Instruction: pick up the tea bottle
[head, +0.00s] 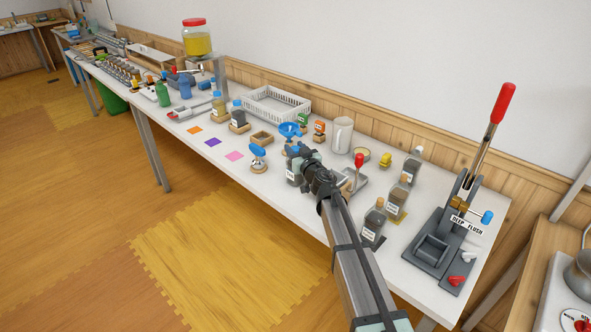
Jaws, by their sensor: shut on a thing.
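My gripper (300,154) is over the front part of the white table, reaching in from the lower right. It is shut on a dark bottle (293,175) with a pale label, partly hidden by my gripper and wrist. The label is too small to read, so I cannot tell if this is the tea bottle. I cannot tell whether its base touches the table. Other labelled bottles stand to the right: a dark one (374,222), an amber one (397,198) and a grey one (413,164).
A blue-topped stand (257,158) is just left of my gripper. A red-handled device (358,172) is close on the right. A white basket (274,103) and a white jar (342,136) stand behind. A large lever press (450,240) fills the right end. Coloured squares lie at left.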

